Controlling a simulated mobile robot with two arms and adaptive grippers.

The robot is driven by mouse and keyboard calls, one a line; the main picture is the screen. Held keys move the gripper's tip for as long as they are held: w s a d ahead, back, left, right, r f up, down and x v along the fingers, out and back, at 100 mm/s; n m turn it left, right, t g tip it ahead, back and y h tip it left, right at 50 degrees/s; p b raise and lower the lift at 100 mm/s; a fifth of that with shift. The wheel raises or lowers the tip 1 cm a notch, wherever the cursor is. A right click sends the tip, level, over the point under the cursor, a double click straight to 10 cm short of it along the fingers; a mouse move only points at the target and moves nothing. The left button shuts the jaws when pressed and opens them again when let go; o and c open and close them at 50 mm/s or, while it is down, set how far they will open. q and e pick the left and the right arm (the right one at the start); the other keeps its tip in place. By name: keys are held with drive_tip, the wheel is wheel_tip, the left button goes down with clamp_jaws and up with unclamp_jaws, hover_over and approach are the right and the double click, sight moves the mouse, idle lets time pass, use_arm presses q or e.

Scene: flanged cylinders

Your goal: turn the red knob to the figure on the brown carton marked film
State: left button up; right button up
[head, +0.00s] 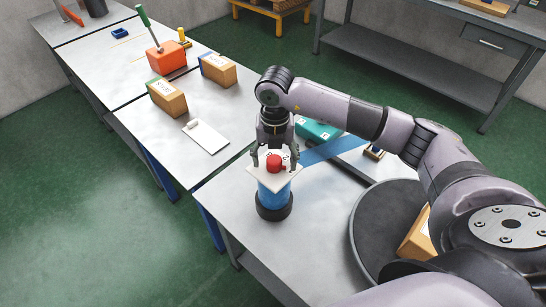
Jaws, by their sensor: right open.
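The red knob (273,163) sits on a white square plate (287,181) on top of a blue cylinder (275,192) with a black base. My right gripper (274,160) points down over it, with its open fingers on either side of the knob. I cannot tell whether they touch it. The figures on the plate are too small to read. A brown carton with a green edge (170,99) and a brown carton with a blue edge (217,71) stand on the table to the left. Their labels are too small to read. My left gripper is not in view.
A white clipboard (206,137) lies near the cartons. An orange block (167,57) with a green-handled tool stands behind them. A teal box (318,130) and a blue strip (334,149) lie behind my gripper. The tabletop in front of the cylinder is clear.

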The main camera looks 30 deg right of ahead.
sight(275, 160)
drive_tip(key=shift+r+p, duration=1.5)
drive_tip(key=shift+r, duration=1.2)
drive_tip(key=shift+f, duration=0.1)
